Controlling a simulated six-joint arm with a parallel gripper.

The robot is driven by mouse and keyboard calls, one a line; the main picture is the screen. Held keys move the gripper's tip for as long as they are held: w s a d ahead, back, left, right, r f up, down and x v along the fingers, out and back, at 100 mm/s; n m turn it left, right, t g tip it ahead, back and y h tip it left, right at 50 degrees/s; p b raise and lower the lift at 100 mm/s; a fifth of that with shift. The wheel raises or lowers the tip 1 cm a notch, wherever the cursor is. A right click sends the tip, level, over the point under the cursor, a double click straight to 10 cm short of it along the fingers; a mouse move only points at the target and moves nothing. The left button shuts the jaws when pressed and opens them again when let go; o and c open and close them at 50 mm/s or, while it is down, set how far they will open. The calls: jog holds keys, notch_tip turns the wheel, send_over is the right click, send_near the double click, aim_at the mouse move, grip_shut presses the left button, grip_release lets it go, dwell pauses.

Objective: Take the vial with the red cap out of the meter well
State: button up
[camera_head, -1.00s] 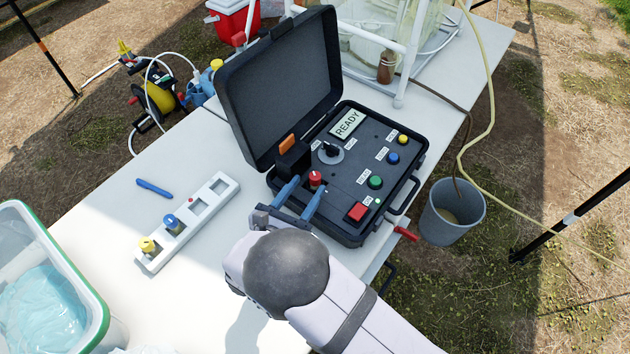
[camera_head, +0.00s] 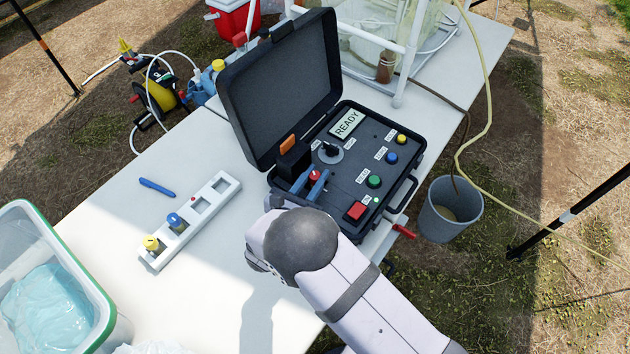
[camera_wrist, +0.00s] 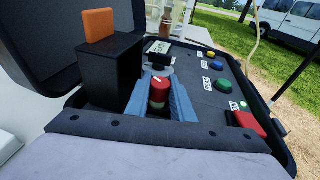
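The red-capped vial (camera_head: 315,174) stands upright in the well area at the left of the meter's panel (camera_head: 350,178). Its red cap also shows large in the wrist view (camera_wrist: 159,91), with its lower part hidden. My gripper (camera_head: 312,181) is at the vial, its two blue fingers on either side of the cap. In the wrist view my gripper (camera_wrist: 160,100) has the cap between its fingers. The gaps beside the cap look very small, and I cannot tell whether the fingers press on it.
A black block with an orange top (camera_wrist: 98,26) stands close left of the fingers, near the open lid (camera_head: 280,85). Buttons and a red switch (camera_head: 356,210) are to the right. A white rack (camera_head: 188,222) holds yellow- and blue-capped vials, with empty slots.

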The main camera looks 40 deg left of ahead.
aim_at(315, 175)
grip_shut()
jog(key=shift+r, duration=0.15)
jog(key=shift+r+b, duration=0.85)
jog(key=shift+r, duration=4)
